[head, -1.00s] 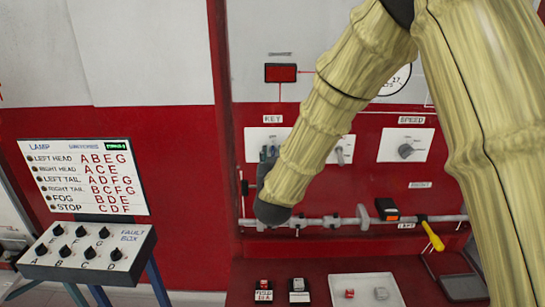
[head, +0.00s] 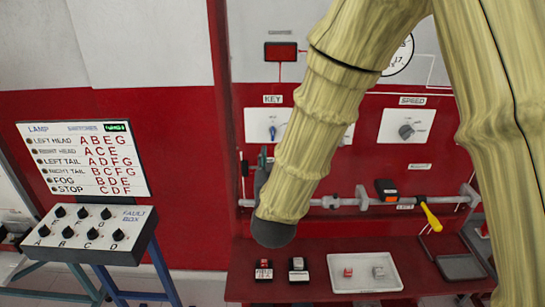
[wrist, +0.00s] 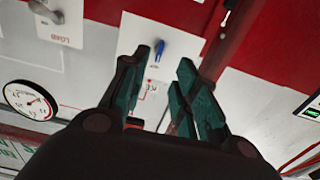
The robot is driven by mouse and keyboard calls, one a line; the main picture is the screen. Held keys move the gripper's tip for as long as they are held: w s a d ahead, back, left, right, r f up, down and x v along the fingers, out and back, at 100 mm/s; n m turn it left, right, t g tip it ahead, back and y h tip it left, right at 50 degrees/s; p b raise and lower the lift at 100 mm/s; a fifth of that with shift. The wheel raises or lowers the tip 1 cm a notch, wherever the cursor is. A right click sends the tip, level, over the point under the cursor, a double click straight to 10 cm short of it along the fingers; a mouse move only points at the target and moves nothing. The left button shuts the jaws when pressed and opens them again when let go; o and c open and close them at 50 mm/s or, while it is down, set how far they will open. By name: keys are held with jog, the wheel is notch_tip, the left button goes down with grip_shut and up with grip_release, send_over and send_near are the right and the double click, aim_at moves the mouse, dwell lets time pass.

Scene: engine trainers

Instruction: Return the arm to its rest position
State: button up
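My gripper (wrist: 168,62) is open in the wrist view, with a gap between its two dark green fingers and nothing held between them. In the head view my gripper (head: 262,162) is mostly hidden behind my pale, bamboo-like arm. It hangs in front of the red panel, just below the key switch plate (head: 259,118). The blue key (head: 273,131) sits in its plate, and it also shows in the wrist view (wrist: 158,49), beyond the fingers. The gripper looks apart from the key.
A grey rail (head: 340,201) with a yellow-handled tool (head: 431,217) crosses the panel. Below, a dark red bench (head: 330,250) bears a white tray (head: 392,287) and small switches. The lamp chart (head: 83,160) and fault box (head: 85,234) stand left. A gauge (wrist: 30,98) is on the panel.

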jog(key=s+d+f+g, duration=0.3)
jog(key=s+d+f, duration=0.1)
jog(key=f, duration=0.7)
jog(key=s+d+f+g+b, duration=0.1)
jog(key=s+d+f+g, duration=0.2)
jog(key=f, duration=0.8)
jog(key=s+d+f+g, duration=0.3)
jog(key=s+d+f, duration=0.1)
jog(key=f, duration=0.7)
jog(key=s+d+f+g, duration=0.3)
jog(key=s+f, duration=0.3)
jog(key=s, duration=0.3)
jog(key=s+d+f+g+b, duration=0.1)
jog(key=s+d+f+g, duration=0.2)
jog(key=s+f, duration=0.4)
jog(key=s+d+f+g, duration=0.3)
jog(key=s+d+f, duration=0.2)
jog(key=s, duration=0.8)
notch_tip(320, 180, down, 2)
jog(key=shift+s+d+m, duration=0.2)
jog(key=shift+d+m, duration=0.05)
jog(key=shift+m, duration=0.05)
jog(key=shift+d, duration=0.15)
